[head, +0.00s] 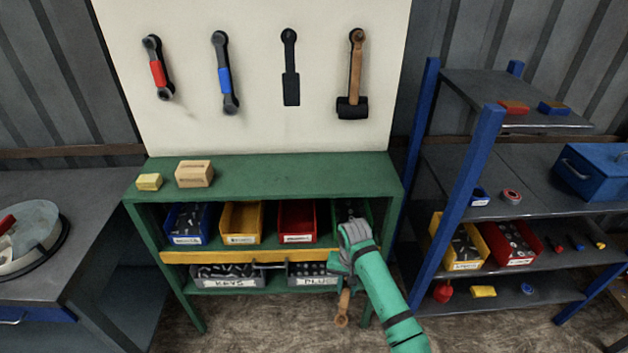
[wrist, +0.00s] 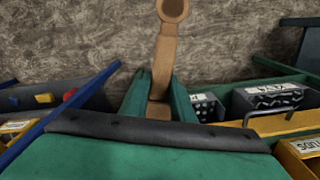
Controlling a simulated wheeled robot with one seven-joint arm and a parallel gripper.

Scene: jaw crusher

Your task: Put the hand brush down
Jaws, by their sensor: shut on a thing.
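My gripper (head: 343,268) is in front of the right end of the green bench, level with its lower shelves. It is shut on the hand brush, whose wooden handle (head: 343,307) hangs below the jaws, above the floor. In the wrist view the brown handle (wrist: 165,50) stands out between the two green fingers (wrist: 158,95) and ends in a ring at the top edge. The brush's bristles are not visible in either view.
The green bench top (head: 290,170) is mostly clear, with a wooden block (head: 194,174) and a yellow block (head: 149,182) at its left. Coloured bins (head: 241,223) fill the shelf below. A blue-posted rack (head: 458,190) stands right, and a grey table (head: 60,260) left.

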